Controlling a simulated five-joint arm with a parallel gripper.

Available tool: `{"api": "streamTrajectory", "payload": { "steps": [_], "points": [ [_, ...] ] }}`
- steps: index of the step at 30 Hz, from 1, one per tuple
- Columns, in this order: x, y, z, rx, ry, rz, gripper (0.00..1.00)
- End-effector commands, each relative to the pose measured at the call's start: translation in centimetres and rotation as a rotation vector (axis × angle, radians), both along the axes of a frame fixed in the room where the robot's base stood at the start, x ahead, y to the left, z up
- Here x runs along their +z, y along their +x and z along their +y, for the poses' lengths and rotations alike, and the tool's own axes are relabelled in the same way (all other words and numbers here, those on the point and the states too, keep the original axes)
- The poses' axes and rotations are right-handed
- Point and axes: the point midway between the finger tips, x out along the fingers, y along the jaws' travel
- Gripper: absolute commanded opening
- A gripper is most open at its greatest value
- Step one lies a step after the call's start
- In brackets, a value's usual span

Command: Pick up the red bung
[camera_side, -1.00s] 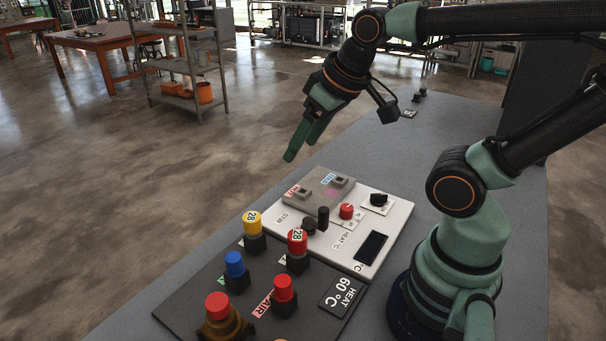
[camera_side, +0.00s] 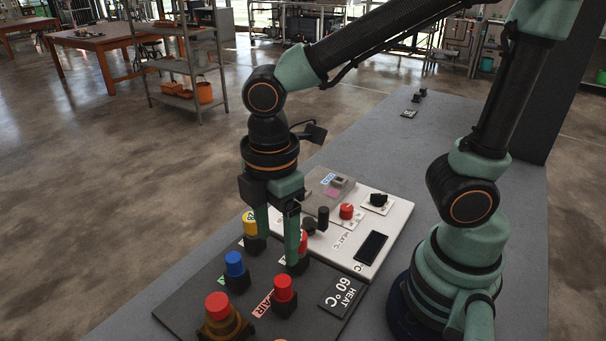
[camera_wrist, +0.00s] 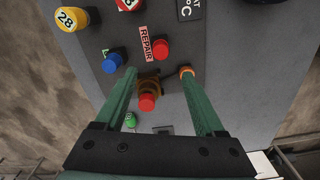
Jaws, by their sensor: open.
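Another red top (camera_side: 217,305) sits on an amber vessel, also seen in the wrist view (camera_wrist: 147,102). A red bung marked 28 is largely covered by a finger in the side view and cut by the upper edge in the wrist view (camera_wrist: 128,4).
A yellow bung marked 28 (camera_wrist: 71,18) and a blue bung (camera_side: 235,264) stand close by on the dark board (camera_side: 190,280). A white panel (camera_side: 395,212) with a red knob, black knobs and a dark display lies behind. The grey bench beyond is mostly clear.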

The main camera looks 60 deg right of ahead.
Motion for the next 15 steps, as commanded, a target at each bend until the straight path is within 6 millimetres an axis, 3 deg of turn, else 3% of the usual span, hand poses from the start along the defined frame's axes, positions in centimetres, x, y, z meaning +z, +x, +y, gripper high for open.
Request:
{"api": "streamTrajectory", "payload": {
  "steps": [9,15],
  "points": [
    [-5.1,-0.1,-0.1,-0.004,-0.002,0.004,0.71],
    [-6.3,0.0,-0.1,-0.005,0.000,0.000,0.71]
  ]
}}
